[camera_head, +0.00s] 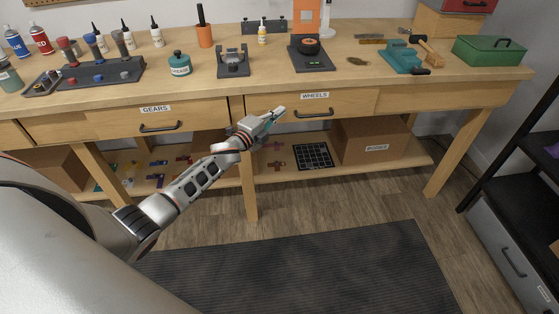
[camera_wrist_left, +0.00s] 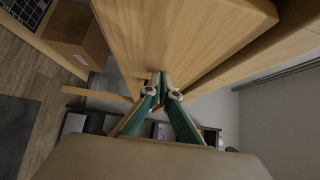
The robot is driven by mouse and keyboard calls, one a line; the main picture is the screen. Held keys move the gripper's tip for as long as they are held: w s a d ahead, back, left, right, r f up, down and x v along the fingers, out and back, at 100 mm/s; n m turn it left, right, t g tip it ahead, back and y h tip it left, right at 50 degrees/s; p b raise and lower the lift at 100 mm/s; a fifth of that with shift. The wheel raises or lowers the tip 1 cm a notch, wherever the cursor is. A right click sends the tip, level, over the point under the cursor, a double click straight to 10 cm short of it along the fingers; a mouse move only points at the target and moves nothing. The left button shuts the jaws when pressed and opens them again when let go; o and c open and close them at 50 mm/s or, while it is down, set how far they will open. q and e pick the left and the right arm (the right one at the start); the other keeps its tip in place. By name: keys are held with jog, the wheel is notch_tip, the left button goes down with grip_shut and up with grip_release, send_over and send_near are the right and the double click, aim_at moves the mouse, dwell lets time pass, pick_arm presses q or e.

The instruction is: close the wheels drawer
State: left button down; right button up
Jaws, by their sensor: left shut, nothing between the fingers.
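The wheels drawer (camera_head: 345,103) is under the workbench top, with a "WHEELS" label and a dark bar handle (camera_head: 314,113). Its front looks about level with the bench front; I cannot tell whether a small gap is left. My left gripper (camera_head: 280,112) is at the left part of this drawer front, left of the handle. In the left wrist view its fingertips (camera_wrist_left: 160,77) are together and empty, at or very near a wooden panel (camera_wrist_left: 185,35); contact is unclear. My right gripper is out of view.
The gears drawer (camera_head: 120,122) is to the left. The bench top (camera_head: 205,85) above carries tools, bottles and a scale. A lower shelf (camera_head: 350,162) holds a cardboard box (camera_head: 370,133) and a black grid plate (camera_head: 312,157). A dark mat (camera_head: 300,265) lies on open floor.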

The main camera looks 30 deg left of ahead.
pick_arm(q)
jog(key=s+a, duration=0.2)
jog(key=s, duration=1)
jog(key=s+d+f+n+g+p, duration=0.1)
jog(key=s+d+f+n, duration=0.4)
jog(key=s, duration=0.6)
jog(key=s+d+f+n+g+p, duration=0.1)
jog(key=s+d+f+n+g, duration=0.2)
jog(key=s, duration=0.8)
jog(key=s+d+f+n+g, duration=0.3)
jog(key=s+d+f+n, duration=0.5)
jog(key=s+d+f, duration=0.1)
jog(key=shift+s+d+f+y+p, duration=0.3)
jog(key=shift+s+d+y+p, duration=0.1)
jog(key=shift+s+d, duration=0.5)
jog(key=shift+s+a, duration=0.1)
